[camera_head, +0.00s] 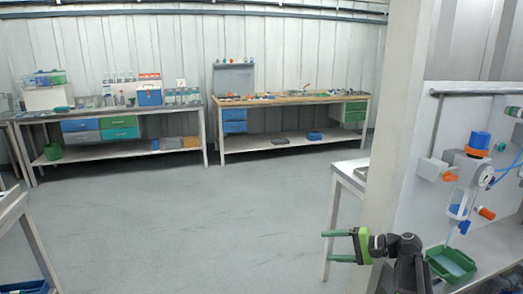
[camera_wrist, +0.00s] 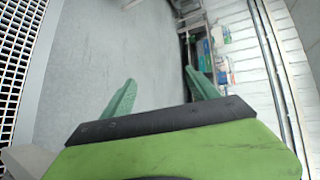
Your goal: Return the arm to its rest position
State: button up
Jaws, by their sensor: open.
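My gripper (camera_head: 339,246) shows at the lower right of the head view, at the end of my dark folded arm. Its two green fingers point left and are spread apart with nothing between them. In the wrist view my gripper (camera_wrist: 158,92) also has its fingers apart, with only bare grey floor and part of the far furniture beyond them. The fingers are close to the leg of a small table in the head view; I cannot tell whether they touch it.
A pale post (camera_head: 385,130) and a panel with valves and a gauge (camera_head: 486,177) stand at the right. A green tray (camera_head: 452,263) sits below the panel. Two workbenches (camera_head: 180,109) (camera_head: 290,99) line the far wall. The floor (camera_head: 190,225) in the middle is clear.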

jog(key=s+a+f+n+g+h, duration=0.25)
jog(key=a+f+g, duration=0.2)
jog(key=a, duration=0.85)
jog(key=s+a+f+n+g+h, duration=0.2)
jog(key=s+a+f+n+h, duration=0.25)
jog(key=s+a+f, duration=0.35)
jog(key=s+d+f+h, duration=0.25)
jog(key=d+h, duration=0.25)
jog(key=d, duration=0.5)
notch_tip(320, 180, up, 18)
jog(key=p, duration=1.8)
jog(key=shift+s+n+p, duration=0.3)
jog(key=shift+g, duration=0.25)
